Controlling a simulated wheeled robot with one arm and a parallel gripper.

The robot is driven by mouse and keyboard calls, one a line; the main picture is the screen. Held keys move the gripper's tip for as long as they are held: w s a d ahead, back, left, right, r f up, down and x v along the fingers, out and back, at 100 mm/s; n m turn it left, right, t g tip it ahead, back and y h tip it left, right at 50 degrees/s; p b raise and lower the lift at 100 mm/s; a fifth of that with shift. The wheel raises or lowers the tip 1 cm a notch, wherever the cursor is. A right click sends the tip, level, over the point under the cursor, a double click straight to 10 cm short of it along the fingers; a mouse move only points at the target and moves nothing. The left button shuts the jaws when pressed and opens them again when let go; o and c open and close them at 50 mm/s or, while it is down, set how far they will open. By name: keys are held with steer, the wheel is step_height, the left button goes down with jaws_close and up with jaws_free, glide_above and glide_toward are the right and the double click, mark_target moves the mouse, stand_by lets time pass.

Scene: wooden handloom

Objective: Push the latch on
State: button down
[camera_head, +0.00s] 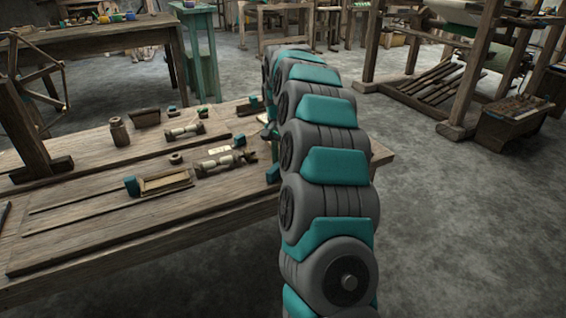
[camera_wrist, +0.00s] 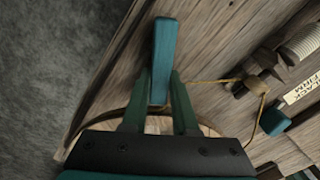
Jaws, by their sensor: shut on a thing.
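In the wrist view, a teal bar (camera_wrist: 165,45), which looks like the latch, stands between the two dark green fingers of my gripper (camera_wrist: 161,75). The fingers are shut on the bar, one on each side. The bar's top end sticks out beyond the fingertips; how its lower end is fixed is hard to make out. In the head view my arm covers most of the gripper and the bar, near the right end of the wooden table (camera_head: 110,235).
A thin cord (camera_wrist: 215,81) runs near the fingers, beside a teal block (camera_wrist: 273,120) and spools (camera_wrist: 300,45). On the table stand a wooden jar (camera_head: 119,131), a small tray (camera_head: 165,184) and bobbins (camera_head: 218,163). Open floor (camera_head: 450,220) lies right of the table.

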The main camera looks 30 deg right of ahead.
mark_target(279, 161)
steer(key=shift+w+a+n, duration=0.15)
steer(key=shift+w+n, duration=0.05)
steer(key=shift+n, duration=0.2)
steer(key=c, duration=0.7)
jaws_free()
steer(key=shift+r, duration=0.1)
step_height(279, 161, up, 8)
steer(key=shift+f, duration=0.2)
stand_by(0.3)
